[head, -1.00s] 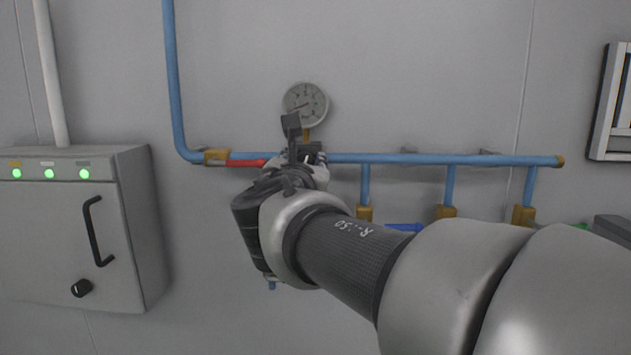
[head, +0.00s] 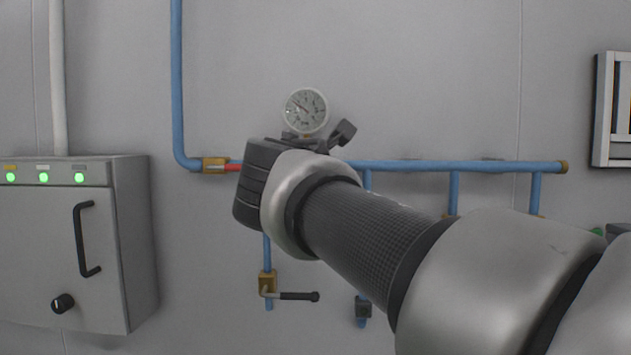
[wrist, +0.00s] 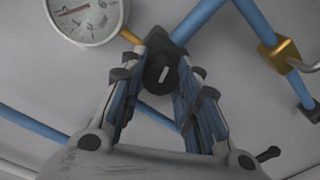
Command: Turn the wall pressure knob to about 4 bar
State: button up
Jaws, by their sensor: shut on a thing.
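The pressure knob (wrist: 160,75) is black with a white pointer mark and shows in the wrist view; in the head view my arm hides it. My gripper (wrist: 160,84) has its two fingers on either side of the knob and is shut on it. The round white pressure gauge (head: 305,110) is on the wall just above my wrist in the head view, its needle pointing to the upper left. The gauge also shows in the wrist view (wrist: 90,22), cut off at the top, with a reddish needle. Its numbers are too small to read surely.
A blue pipe (head: 460,167) runs across the wall behind my gripper, with a red-handled brass valve (head: 214,165) at left. A black-handled valve (head: 290,295) is below. A grey cabinet (head: 130,240) with green lights stands left. The wall above the gauge is clear.

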jog(key=shift+m+b, duration=0.4)
jog(key=shift+m, duration=0.2)
jog(key=o, duration=1.1)
jog(key=s, duration=1.2)
jog(key=shift+a+r, duration=0.15)
jog(key=shift+a, duration=0.1)
